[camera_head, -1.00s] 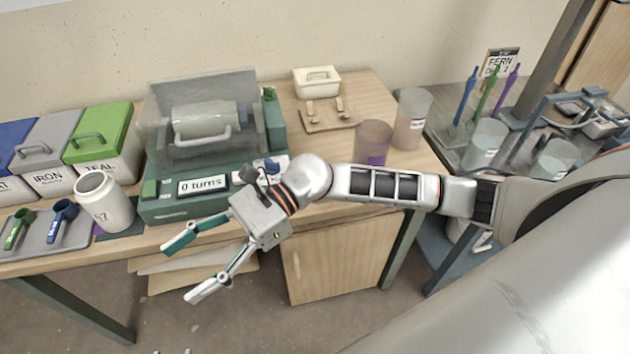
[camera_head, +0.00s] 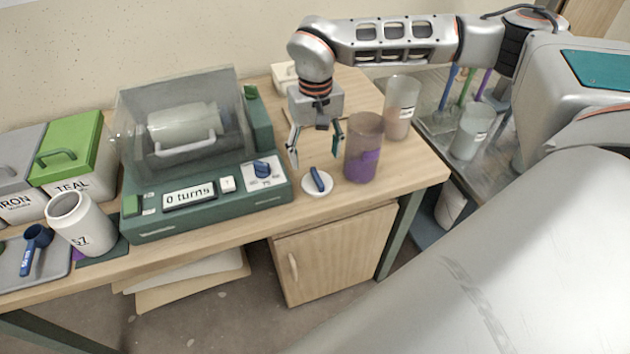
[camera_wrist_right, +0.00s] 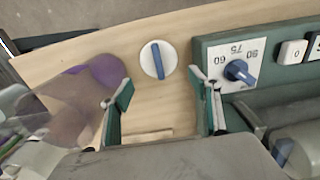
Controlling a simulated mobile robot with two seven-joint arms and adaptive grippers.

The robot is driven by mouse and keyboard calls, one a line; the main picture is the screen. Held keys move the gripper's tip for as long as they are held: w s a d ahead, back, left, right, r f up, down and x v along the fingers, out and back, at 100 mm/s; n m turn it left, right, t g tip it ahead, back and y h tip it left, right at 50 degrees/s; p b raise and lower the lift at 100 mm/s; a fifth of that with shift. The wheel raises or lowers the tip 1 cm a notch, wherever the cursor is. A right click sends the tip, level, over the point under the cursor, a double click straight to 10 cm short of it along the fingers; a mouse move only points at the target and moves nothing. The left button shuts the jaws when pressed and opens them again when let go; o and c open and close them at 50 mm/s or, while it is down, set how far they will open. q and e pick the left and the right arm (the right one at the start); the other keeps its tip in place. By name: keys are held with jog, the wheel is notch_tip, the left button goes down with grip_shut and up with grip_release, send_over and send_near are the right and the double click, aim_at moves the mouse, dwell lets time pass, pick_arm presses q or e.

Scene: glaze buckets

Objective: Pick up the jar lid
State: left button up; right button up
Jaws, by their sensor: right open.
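The jar lid (camera_head: 317,184) is a white disc with a blue bar handle. It lies flat on the wooden table between the green machine and a clear jar with purple contents. It also shows in the right wrist view (camera_wrist_right: 158,60), ahead of the fingertips and roughly between them. My right gripper (camera_head: 316,158) is open and empty, pointing down above the table just behind the lid, apart from it. In the right wrist view its two fingers (camera_wrist_right: 160,88) stand wide apart. My left gripper is not in view.
The clear jar with purple contents (camera_head: 363,150) stands close right of the lid. The green machine (camera_head: 205,205) with its clear hood is close on the left. Another clear jar (camera_head: 401,108) stands behind at right. A white jar (camera_head: 80,222) stands at the left.

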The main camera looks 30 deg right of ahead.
aim_at(317, 175)
notch_tip(317, 175, down, 8)
jog(key=shift+s+r+b, duration=0.15)
jog(key=shift+b, duration=0.15)
jog(key=c, duration=0.9)
